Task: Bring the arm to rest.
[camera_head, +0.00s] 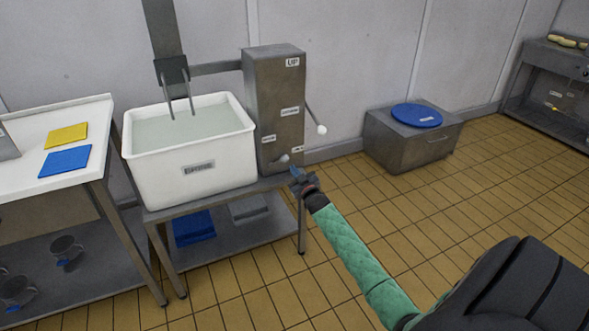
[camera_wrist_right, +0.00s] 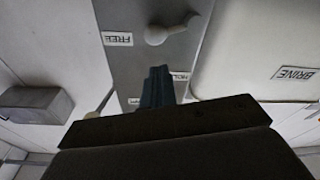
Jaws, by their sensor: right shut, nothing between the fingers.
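My right gripper (camera_head: 295,173) is in front of the lower part of the grey metal box labelled UP (camera_head: 275,105). Its arm, in a green sleeve, comes in from the lower right. The gripper is shut and empty. In the right wrist view its blue fingers (camera_wrist_right: 158,88) point at the box face, close below a pale round knob (camera_wrist_right: 156,35). The knob (camera_head: 283,158) also shows in the head view, just above and left of the fingertips; I cannot tell whether they touch. My left gripper is not in view.
A white tub of liquid (camera_head: 165,170) stands on a metal stand left of the box. A lever with a white ball (camera_head: 321,129) sticks out on its right. A low metal chest (camera_head: 385,145) carries a blue disc (camera_head: 416,115). The tiled floor (camera_head: 480,190) at right is clear.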

